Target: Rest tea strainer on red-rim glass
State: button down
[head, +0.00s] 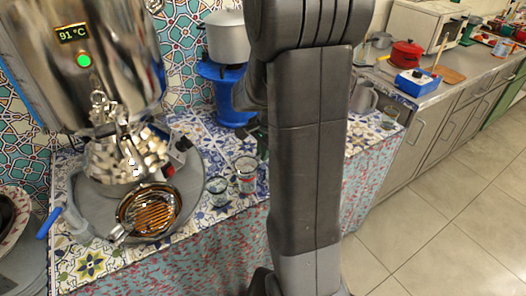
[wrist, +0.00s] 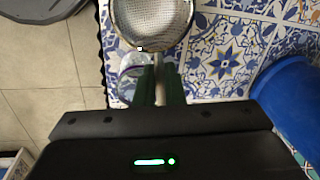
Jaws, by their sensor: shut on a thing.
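In the wrist view my gripper (wrist: 159,75) is shut on the handle of the tea strainer (wrist: 150,18), a round metal mesh bowl with a bright rim. The bowl lies beyond the fingertips, cut off by the top edge of the picture. A clear glass (wrist: 131,70) shows below and left of the strainer, partly covered by it; its rim colour is hard to tell. In the head view a glass with what looks like a reddish rim (head: 245,176) stands on the tiled counter, beside another clear glass (head: 218,190). My arm hides most of the gripper there.
A blue stand (head: 232,112) with a pot (head: 226,40) is behind. The counter's front edge is near the glasses.

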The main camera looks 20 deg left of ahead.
jog(key=shift+f+b, duration=0.3)
jog(key=shift+f, duration=0.2)
jog(key=shift+s+d+f, duration=0.1)
jog(key=shift+s+f, duration=0.1)
jog(key=shift+f, duration=0.05)
dwell(0.4)
jog(key=shift+s+f, duration=0.15)
jog(key=shift+f, duration=0.1)
jog(key=c, duration=1.5)
grip_release()
jog(key=shift+o, duration=0.2)
notch_tip(320, 180, up, 15)
jog(key=d+p, duration=0.1)
jog(key=d, duration=0.1)
jog(key=shift+s+f, duration=0.2)
jog(key=shift+s, duration=0.2)
